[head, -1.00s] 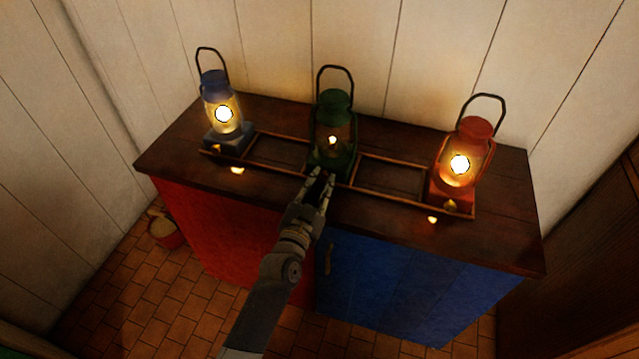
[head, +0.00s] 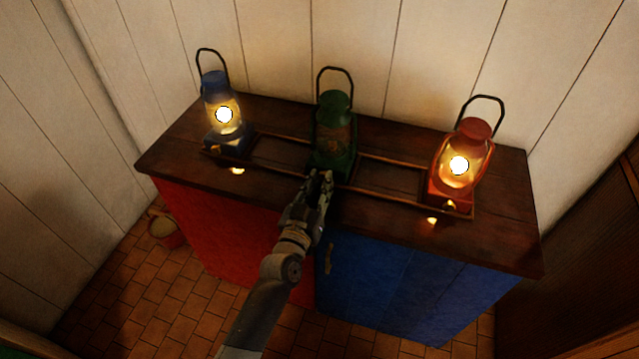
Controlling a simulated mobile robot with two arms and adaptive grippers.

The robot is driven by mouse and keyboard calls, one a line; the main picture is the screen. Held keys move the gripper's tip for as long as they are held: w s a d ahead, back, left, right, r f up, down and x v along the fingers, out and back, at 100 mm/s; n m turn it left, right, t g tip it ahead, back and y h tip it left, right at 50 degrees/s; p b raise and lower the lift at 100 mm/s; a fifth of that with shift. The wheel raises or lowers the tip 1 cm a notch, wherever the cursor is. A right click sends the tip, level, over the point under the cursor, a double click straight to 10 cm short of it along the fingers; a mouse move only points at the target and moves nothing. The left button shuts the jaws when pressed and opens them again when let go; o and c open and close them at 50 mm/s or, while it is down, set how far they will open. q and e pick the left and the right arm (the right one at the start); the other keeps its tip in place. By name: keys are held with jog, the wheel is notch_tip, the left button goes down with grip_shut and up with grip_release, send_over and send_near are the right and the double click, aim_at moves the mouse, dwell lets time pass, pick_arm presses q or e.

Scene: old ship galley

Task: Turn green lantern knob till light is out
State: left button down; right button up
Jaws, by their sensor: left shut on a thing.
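The green lantern (head: 334,125) stands upright in the middle of the cabinet top, and its glass is dark, with no flame showing. My left gripper (head: 321,178) is at the front of its base, fingers shut on the knob, which the fingers hide. The blue lantern (head: 215,92) at the left and the red lantern (head: 474,130) at the right are both lit. My right gripper is not in view.
A low wooden rail frame (head: 390,184) runs along the cabinet top (head: 500,225) around the lantern bases. The cabinet has a red door (head: 225,240) and a blue door (head: 400,290). A bucket (head: 163,230) stands on the tiled floor at the left.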

pick_arm(q)
jog(key=shift+n, duration=0.4)
jog(key=c, duration=1.7)
grip_release()
jog(key=shift+o, duration=0.2)
jog(key=shift+s, duration=0.15)
jog(key=v, duration=1.1)
jog(key=shift+s+a, duration=0.2)
jog(key=shift+s, duration=0.15)
